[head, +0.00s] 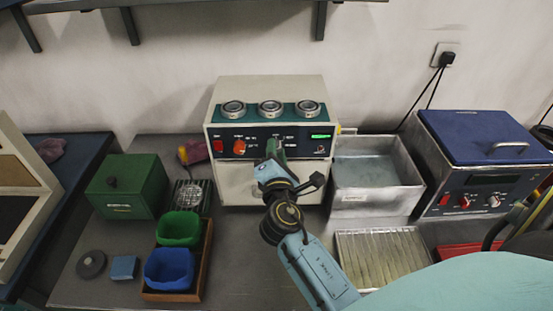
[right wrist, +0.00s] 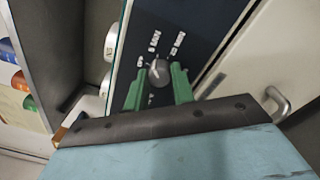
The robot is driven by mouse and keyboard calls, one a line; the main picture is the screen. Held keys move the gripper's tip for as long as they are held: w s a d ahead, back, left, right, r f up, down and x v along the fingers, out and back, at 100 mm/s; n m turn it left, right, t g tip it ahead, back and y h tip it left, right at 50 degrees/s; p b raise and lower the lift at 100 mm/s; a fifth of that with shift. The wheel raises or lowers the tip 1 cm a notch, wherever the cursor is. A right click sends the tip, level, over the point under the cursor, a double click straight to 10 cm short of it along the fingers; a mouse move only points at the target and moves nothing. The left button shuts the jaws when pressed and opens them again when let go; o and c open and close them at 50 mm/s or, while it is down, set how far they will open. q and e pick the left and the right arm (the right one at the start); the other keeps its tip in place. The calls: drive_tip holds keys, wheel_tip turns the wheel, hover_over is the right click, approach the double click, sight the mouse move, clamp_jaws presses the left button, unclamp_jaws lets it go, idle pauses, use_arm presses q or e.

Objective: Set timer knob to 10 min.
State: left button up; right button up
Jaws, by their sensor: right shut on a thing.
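The timer knob (right wrist: 159,72) is a round grey dial on the dark front panel of the cream machine (head: 268,88). Printed marks stand around it in the right wrist view, too small to read surely, so its setting cannot be told. My right gripper (right wrist: 160,84) has its green fingers on both sides of the knob and is shut on it. In the head view my right gripper (head: 275,150) reaches the middle of the panel and hides the knob. My left gripper is not in view.
An orange-red knob (head: 239,147) and a lit green display (head: 320,136) are on the same panel. A metal tank (head: 376,203) and a blue-lidded unit (head: 480,135) stand right. A green box (head: 125,185) and wooden tray (head: 207,255) with bins stand left.

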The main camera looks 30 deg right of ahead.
drive_tip(key=m+b, duration=0.7)
drive_tip(key=m, duration=0.4)
drive_tip(key=shift+h, duration=0.4)
drive_tip(key=shift+m, duration=0.3)
drive_tip(key=o, duration=1)
